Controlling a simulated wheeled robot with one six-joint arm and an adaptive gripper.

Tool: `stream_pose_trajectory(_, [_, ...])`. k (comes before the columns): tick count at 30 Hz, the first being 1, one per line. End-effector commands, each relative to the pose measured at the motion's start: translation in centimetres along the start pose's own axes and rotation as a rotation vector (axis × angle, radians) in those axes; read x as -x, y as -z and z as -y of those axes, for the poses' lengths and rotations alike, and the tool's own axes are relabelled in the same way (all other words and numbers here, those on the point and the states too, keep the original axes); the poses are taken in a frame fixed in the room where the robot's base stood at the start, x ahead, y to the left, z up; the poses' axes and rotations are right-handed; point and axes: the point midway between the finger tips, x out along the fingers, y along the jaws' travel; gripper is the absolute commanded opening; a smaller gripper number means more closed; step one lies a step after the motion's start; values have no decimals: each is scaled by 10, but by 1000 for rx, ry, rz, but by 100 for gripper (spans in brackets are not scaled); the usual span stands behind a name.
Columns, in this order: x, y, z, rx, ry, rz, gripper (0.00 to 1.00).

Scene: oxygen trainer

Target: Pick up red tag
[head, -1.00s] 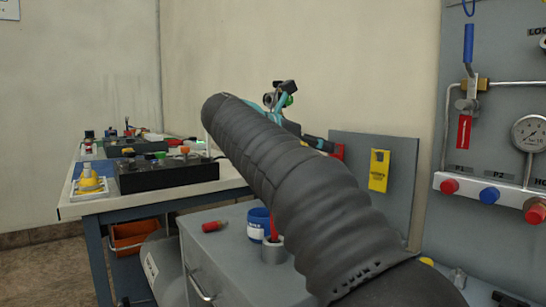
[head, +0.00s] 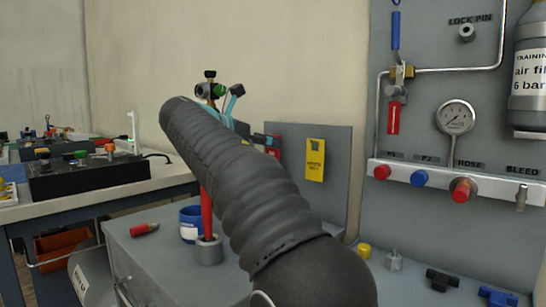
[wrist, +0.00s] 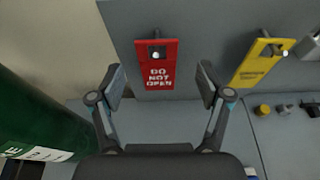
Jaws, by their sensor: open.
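The red tag (wrist: 157,64), with white "DO NOT OPEN" lettering, hangs from a peg on a grey upright board, ahead of my gripper in the wrist view. My gripper (wrist: 161,86) is open and empty, one finger to each side of the tag's lower part in the picture. I cannot tell how far the fingers are from the board. In the head view, a small part of the red tag (head: 273,146) shows past my arm, which hides most of it.
A yellow tag (wrist: 257,62) hangs to the right on the same board (head: 337,185). A green cylinder (wrist: 35,130) stands close at left in the wrist view. A blue cup (head: 190,224) and a red-handled tool (head: 145,229) are on the grey cabinet. A gauge panel (head: 480,95) is at right.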

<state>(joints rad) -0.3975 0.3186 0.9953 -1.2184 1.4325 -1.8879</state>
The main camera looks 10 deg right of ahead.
Motion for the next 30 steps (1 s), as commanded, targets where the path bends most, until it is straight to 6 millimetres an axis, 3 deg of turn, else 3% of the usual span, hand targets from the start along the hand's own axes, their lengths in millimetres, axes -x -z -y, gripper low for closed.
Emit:
stream_pose_trajectory(8, [-40, -1, -2, -2, 5, 0, 77])
stream_pose_trajectory(16, [-44, -2, -3, -1, 1, 0, 77])
stream_pose_trajectory(22, [-44, -2, -3, -1, 1, 0, 30])
stream_pose_trajectory(30, [-44, -2, -3, -1, 1, 0, 29])
